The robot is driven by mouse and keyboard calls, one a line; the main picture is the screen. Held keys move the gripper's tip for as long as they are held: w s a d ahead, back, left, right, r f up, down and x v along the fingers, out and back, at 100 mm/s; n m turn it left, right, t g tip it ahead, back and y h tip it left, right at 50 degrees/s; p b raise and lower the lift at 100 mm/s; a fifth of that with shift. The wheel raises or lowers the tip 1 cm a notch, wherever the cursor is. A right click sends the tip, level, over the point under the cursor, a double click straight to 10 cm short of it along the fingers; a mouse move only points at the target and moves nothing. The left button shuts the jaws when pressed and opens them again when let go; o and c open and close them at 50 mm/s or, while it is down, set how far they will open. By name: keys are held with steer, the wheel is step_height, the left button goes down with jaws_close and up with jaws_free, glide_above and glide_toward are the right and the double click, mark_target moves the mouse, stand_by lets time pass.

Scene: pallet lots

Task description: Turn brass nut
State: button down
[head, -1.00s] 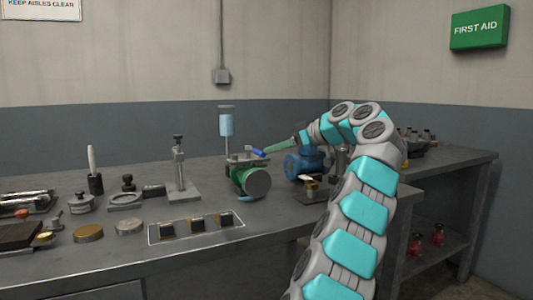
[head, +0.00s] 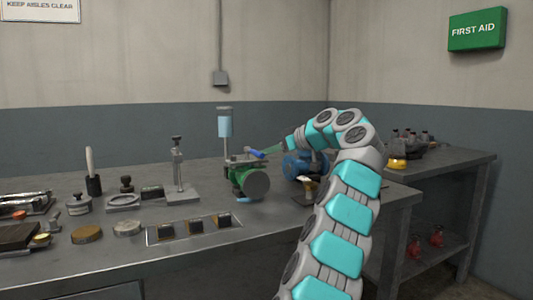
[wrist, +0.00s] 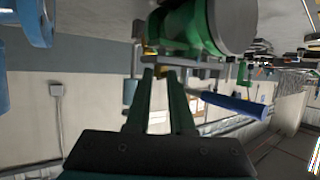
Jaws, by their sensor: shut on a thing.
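A green machine (head: 238,178) with a round grey end stands on the bench, and a blue-gripped lever (head: 256,153) sticks out at its top. In the wrist view the machine (wrist: 190,25) hangs upside down at the top, with the blue lever grip (wrist: 235,103) at right. My gripper (head: 270,151) reaches in from the right at the machine's top. In the wrist view my green fingers (wrist: 163,72) are close together at the metal bracket. A small patch of brass (wrist: 150,49), seemingly the brass nut, shows at the fingertips; most of it is hidden.
A blue machine (head: 300,165) stands close behind my arm, with a brass-topped block (head: 308,184) before it. A clear blue cylinder (head: 225,126) rises above the green machine. A stand (head: 178,170) and a tray of dark blocks (head: 196,228) are to its left.

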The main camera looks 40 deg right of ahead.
steer(key=shift+f, duration=0.1)
stand_by(0.3)
steer(key=b, duration=0.2)
steer(key=m+h+b, duration=0.1)
steer(key=b, duration=0.1)
steer(key=shift+a+f, duration=0.25)
steer(key=shift+f, duration=0.05)
steer(key=m+h+b, duration=0.1)
steer(key=b, duration=0.1)
steer(key=m+h+b, duration=0.1)
steer(key=h+b, duration=0.1)
steer(key=m+h+b, duration=0.1)
steer(key=b, duration=0.1)
steer(key=shift+a+r+m+h+b, duration=0.25)
steer(key=shift+m+h+b, duration=0.05)
steer(key=shift+m+b, duration=0.1)
steer(key=shift+r, duration=0.1)
steer(key=c, duration=0.8)
jaws_free()
steer(key=shift+s+r, duration=0.1)
steer(key=shift+s, duration=0.05)
